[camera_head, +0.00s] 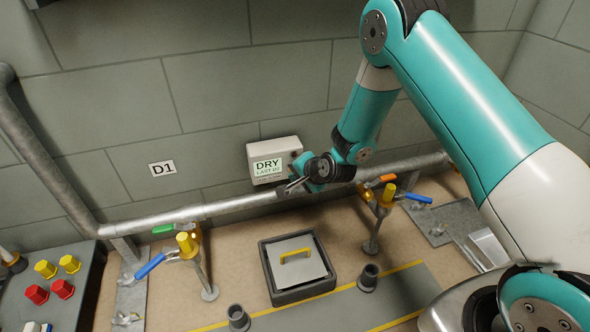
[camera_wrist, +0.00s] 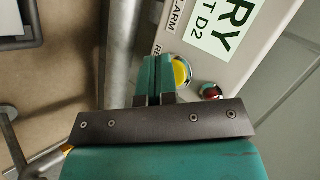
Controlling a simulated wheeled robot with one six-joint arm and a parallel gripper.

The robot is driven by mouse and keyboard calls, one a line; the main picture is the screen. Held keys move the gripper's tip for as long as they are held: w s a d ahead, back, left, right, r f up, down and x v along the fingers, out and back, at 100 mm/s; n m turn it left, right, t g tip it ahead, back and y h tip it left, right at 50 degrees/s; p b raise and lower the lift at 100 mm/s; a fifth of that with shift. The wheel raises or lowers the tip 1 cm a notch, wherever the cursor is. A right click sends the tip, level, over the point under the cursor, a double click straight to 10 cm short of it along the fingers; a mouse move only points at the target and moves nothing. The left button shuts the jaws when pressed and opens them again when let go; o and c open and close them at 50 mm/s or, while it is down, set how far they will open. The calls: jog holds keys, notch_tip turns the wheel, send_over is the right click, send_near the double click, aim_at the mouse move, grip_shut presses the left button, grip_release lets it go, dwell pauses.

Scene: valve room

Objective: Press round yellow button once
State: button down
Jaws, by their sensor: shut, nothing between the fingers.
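The round yellow button (camera_wrist: 181,72) is on the edge of a pale control box (camera_head: 261,149) on the wall, beside the lettering in the wrist view. My gripper (camera_wrist: 157,66) is shut with nothing in it. Its fingertips are right beside the yellow button and cover part of it in the wrist view; I cannot tell whether they touch it. In the head view my gripper (camera_head: 293,185) is at the lower right of the box, and the button does not show there.
A red button (camera_wrist: 211,92) sits on the box close to the yellow one. A grey pipe (camera_head: 229,205) runs along the wall just below. Valves with blue levers (camera_head: 150,265) stand either side of a floor hatch (camera_head: 298,262). Red and yellow knobs (camera_head: 62,289) are at the left.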

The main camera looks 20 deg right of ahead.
dwell(0.5)
jog(key=shift+s+p, duration=0.35)
jog(key=shift+s, duration=0.4)
jog(key=s+p, duration=0.1)
jog(key=s, duration=0.4)
dwell(0.7)
